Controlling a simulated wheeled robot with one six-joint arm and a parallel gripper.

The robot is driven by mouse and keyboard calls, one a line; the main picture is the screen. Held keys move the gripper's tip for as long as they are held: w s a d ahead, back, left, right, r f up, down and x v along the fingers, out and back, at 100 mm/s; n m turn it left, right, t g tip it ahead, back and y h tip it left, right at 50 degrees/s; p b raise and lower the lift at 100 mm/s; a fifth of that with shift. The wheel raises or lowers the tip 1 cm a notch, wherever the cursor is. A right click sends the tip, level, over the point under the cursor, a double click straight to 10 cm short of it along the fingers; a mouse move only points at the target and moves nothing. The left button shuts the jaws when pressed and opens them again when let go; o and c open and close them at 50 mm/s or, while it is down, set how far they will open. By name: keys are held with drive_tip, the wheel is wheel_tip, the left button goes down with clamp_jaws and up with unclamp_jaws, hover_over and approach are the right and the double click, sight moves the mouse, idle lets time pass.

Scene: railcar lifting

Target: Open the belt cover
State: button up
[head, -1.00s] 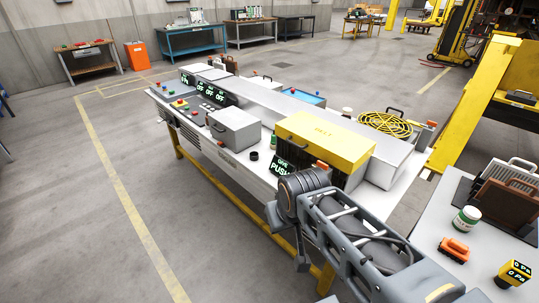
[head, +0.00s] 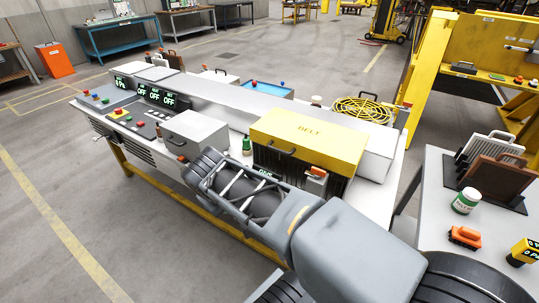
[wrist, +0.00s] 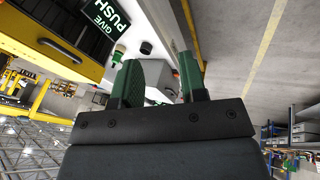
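The belt cover (head: 310,137) is a yellow box-shaped lid marked BELT, with a dark handle (head: 281,147) on its near top edge. It sits down over a dark ribbed housing on the white bench. In the wrist view its yellow side (wrist: 45,50) shows at upper left, upside down. My gripper (wrist: 158,68) has its two dark green fingers apart, with nothing seen held between them. It is beside the cover, near the bench front.
A grey box (head: 196,135) with a handle and a green bottle (head: 246,146) stand left of the cover. A coiled yellow hose (head: 362,109) lies behind. A side table (head: 432,205) holds several items at right.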

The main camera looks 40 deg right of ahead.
drive_tip(key=w+d+f+n+h+b, duration=0.1)
drive_tip(key=w+d+f+h+b, duration=0.15)
drive_tip(key=d+b, duration=0.2)
drive_tip(key=w+d+f+h+b, duration=0.1)
drive_tip(key=d+f+h+b, duration=0.2)
drive_tip(key=d+h, duration=0.15)
drive_tip(key=n+h+b, duration=0.1)
drive_tip(key=h+b, duration=0.3)
drive_tip(key=b, duration=0.1)
approach(278, 151)
drive_tip(key=x, duration=1)
drive_tip(key=shift+d+f, duration=0.1)
drive_tip(key=shift+d, duration=0.2)
drive_tip(key=shift+c, duration=0.2)
clamp_jaws()
